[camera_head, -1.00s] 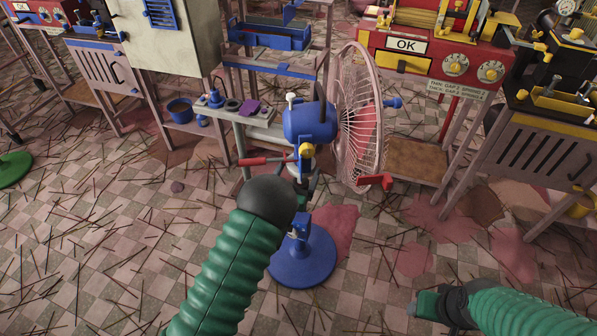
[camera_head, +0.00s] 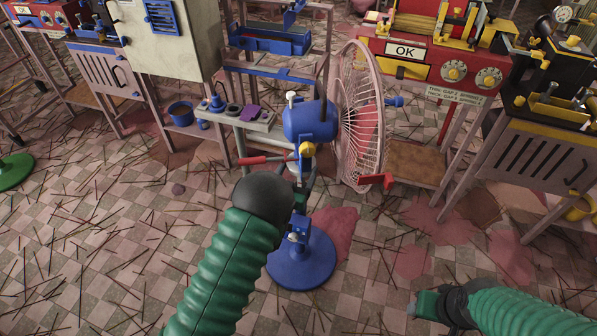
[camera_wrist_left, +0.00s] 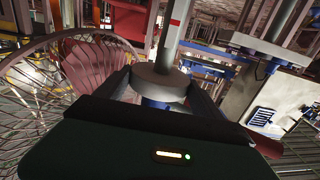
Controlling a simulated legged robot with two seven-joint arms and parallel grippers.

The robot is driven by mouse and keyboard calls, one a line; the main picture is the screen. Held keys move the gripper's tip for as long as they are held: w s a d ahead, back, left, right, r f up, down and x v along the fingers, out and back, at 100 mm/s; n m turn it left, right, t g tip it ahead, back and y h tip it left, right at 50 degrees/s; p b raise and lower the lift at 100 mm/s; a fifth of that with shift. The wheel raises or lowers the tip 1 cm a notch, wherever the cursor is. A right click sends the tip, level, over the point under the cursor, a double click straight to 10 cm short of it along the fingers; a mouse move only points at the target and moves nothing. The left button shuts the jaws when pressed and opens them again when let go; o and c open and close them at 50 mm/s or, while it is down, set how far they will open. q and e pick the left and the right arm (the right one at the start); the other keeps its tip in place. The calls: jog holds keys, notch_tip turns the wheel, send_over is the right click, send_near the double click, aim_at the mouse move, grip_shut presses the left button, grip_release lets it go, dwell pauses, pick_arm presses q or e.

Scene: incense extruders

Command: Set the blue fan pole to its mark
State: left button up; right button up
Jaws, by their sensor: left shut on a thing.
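The blue pedestal fan stands upright, with its blue motor housing (camera_head: 310,122) on top, a wire cage (camera_head: 360,120) facing right and a round blue base (camera_head: 302,262) on the floor. My left gripper (camera_head: 303,188) is shut around the pole's middle, below the motor; my dark wrist partly hides the grip. In the left wrist view a grey collar on the pole (camera_wrist_left: 158,82) sits between the fingers of my left gripper (camera_wrist_left: 160,98). A red band (camera_wrist_left: 175,22) shows on the pole beyond the collar. My right gripper (camera_head: 427,303) is low at right, away from the fan; its jaw opening is unclear.
A narrow bench (camera_head: 262,130) with small parts stands behind the fan. A red machine with an OK sign (camera_head: 405,52) is behind the cage, and a black and yellow machine (camera_head: 550,110) is at right. Thin sticks litter the tiled floor. A green base (camera_head: 14,170) is at far left.

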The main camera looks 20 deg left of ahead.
pick_arm(q)
notch_tip(320, 180, up, 6)
jog(key=shift+r+p, duration=0.15)
jog(key=shift+p, duration=1.05)
pick_arm(e)
jog(key=v, duration=0.3)
jog(key=shift+w+r, duration=0.25)
jog(key=shift+r, duration=0.25)
pick_arm(q)
jog(key=shift+f, duration=0.2)
jog(key=o, duration=2.1)
jog(key=shift+f, duration=0.1)
jog(key=shift+s, duration=0.1)
jog(key=s, duration=0.5)
jog(key=s+p, duration=0.1)
jog(key=s, duration=0.5)
jog(key=s+p, duration=0.1)
jog(key=s, duration=0.4)
jog(key=shift+s+a, duration=0.3)
pick_arm(e)
jog(key=shift+w+v, duration=0.25)
jog(key=shift+v, duration=0.9)
